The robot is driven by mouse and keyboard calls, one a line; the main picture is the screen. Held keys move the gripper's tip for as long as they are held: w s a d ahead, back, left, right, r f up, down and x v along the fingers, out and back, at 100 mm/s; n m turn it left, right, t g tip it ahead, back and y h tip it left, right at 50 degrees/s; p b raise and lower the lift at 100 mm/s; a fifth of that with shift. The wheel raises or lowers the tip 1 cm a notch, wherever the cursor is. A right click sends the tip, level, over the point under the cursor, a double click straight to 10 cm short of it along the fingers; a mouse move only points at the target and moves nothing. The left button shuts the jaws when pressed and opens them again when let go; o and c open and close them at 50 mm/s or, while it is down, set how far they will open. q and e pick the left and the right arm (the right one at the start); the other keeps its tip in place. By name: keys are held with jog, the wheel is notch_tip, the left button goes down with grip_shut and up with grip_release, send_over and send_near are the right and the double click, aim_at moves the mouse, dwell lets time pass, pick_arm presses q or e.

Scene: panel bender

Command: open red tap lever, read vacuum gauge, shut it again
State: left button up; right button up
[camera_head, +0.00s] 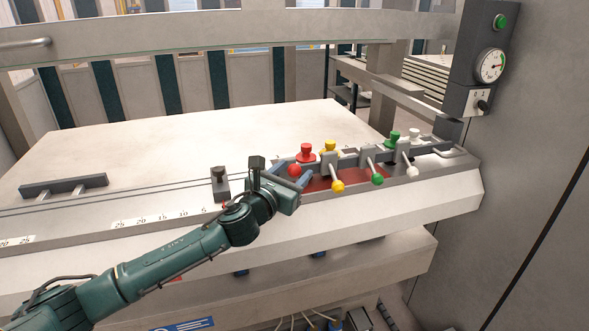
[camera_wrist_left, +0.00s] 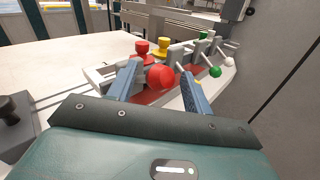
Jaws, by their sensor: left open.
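The red tap lever shows as a red ball (camera_head: 294,170) on the tap block at the machine's front right; its stem is hidden. My left gripper (camera_head: 297,173) is open with its fingers around the red ball. In the left wrist view the red ball (camera_wrist_left: 160,77) sits between the two blue fingers (camera_wrist_left: 162,82), with a gap on the right side; whether the left finger touches it I cannot tell. The round vacuum gauge (camera_head: 490,66) is on the dark post at upper right; its needle is too small to read. My right gripper is not in view.
Yellow (camera_head: 338,187), green (camera_head: 377,179) and white (camera_head: 412,171) ball levers stand close to the right of the red one. A red knob (camera_head: 306,152) rises just behind it. A black-knobbed stop (camera_head: 220,182) stands to the left. The pale table behind is clear.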

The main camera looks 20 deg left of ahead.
pick_arm(q)
jog(key=shift+w+d, duration=0.15)
jog(key=shift+w, duration=0.5)
jog(key=shift+c, duration=0.3)
grip_shut()
